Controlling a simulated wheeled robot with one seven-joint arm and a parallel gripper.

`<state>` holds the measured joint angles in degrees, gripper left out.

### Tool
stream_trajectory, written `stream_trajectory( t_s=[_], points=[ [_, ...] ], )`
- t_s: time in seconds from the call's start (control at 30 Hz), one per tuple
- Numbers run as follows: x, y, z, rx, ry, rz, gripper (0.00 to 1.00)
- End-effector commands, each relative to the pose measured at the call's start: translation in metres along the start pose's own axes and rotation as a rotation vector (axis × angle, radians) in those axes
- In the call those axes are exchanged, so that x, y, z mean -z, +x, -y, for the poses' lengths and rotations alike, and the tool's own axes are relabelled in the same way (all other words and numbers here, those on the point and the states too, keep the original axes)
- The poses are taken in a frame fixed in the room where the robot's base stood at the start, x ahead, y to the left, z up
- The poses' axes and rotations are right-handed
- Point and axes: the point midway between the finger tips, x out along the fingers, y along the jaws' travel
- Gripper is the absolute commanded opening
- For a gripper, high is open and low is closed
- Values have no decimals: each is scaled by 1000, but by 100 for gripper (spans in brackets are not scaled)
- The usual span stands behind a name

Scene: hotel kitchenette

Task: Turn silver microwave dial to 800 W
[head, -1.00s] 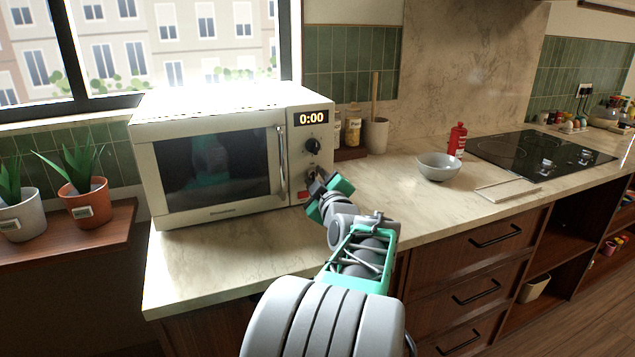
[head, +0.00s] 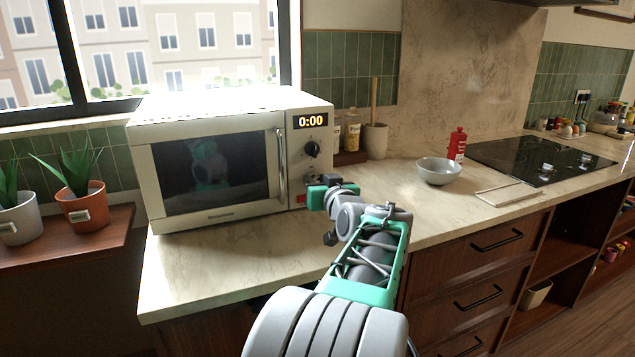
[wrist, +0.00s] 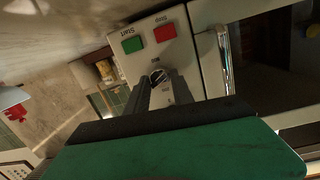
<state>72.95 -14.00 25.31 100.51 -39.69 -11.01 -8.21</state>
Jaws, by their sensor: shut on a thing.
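The pale silver microwave (head: 225,208) stands on the counter with its door shut, and its display reads 0:00. Its black upper dial (head: 312,149) is in plain sight in the head view. My gripper (head: 318,190) is at the lower part of the control panel and covers the lower dial there. In the wrist view the lower dial (wrist: 158,76) shows between the two fingertips of my gripper (wrist: 161,82), which are shut on it. Small marks surround this dial, but its setting is too small to read.
Green Start (wrist: 132,45) and red Stop (wrist: 166,32) buttons sit close to the dial. The door handle (head: 282,165) is just left of the panel. A grey bowl (head: 438,170) and red bottle (head: 457,144) stand to the right. The counter front is clear.

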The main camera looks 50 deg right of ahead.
Motion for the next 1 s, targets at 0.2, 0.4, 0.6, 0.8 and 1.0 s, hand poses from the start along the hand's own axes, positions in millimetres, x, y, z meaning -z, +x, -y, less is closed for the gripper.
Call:
stream_trajectory(
  t_s=[0.2, 0.4, 0.6, 0.8, 1.0],
  points=[
    [2, 0, -1, 20, 202, 14, 0],
    [4, 0, -2, 38, 390, 25, 0],
    [5, 0, -3, 56, 579, 36, 0],
    [5, 0, -4, 75, 769, 49, 0],
    [6, 0, -5, 92, 956, 59, 0]
  ],
)
